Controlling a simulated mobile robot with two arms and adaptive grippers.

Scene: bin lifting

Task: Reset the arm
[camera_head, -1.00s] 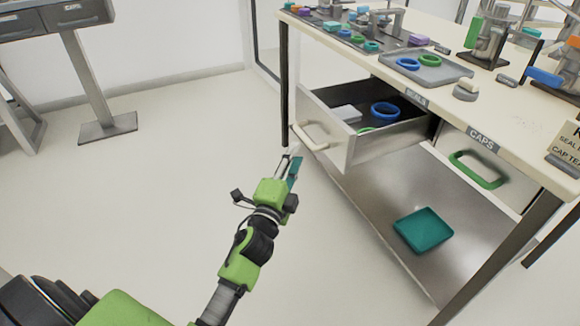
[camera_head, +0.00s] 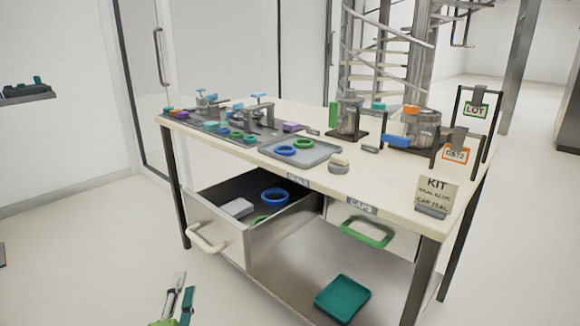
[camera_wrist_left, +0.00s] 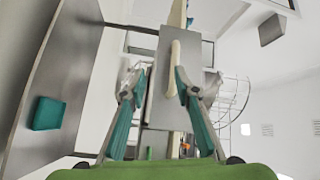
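My left gripper (camera_head: 180,298) shows at the bottom edge of the head view, below the open drawer's handle and apart from it. In the left wrist view its two teal-padded fingers (camera_wrist_left: 157,90) are spread, with nothing held. The open drawer (camera_head: 262,240) with its cream handle (camera_head: 207,238) holds a blue ring (camera_head: 274,197), a green ring and a light block. In the wrist view the drawer front (camera_wrist_left: 165,105) and handle (camera_wrist_left: 174,68) appear between the fingers, farther off. My right gripper is not in view.
The workbench top (camera_head: 385,190) carries a grey tray (camera_head: 300,152) with rings, jars, small parts and signs. A second drawer with a green handle (camera_head: 366,233) is shut. A teal tray (camera_head: 342,298) lies on the lower shelf. The floor left of the bench is clear.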

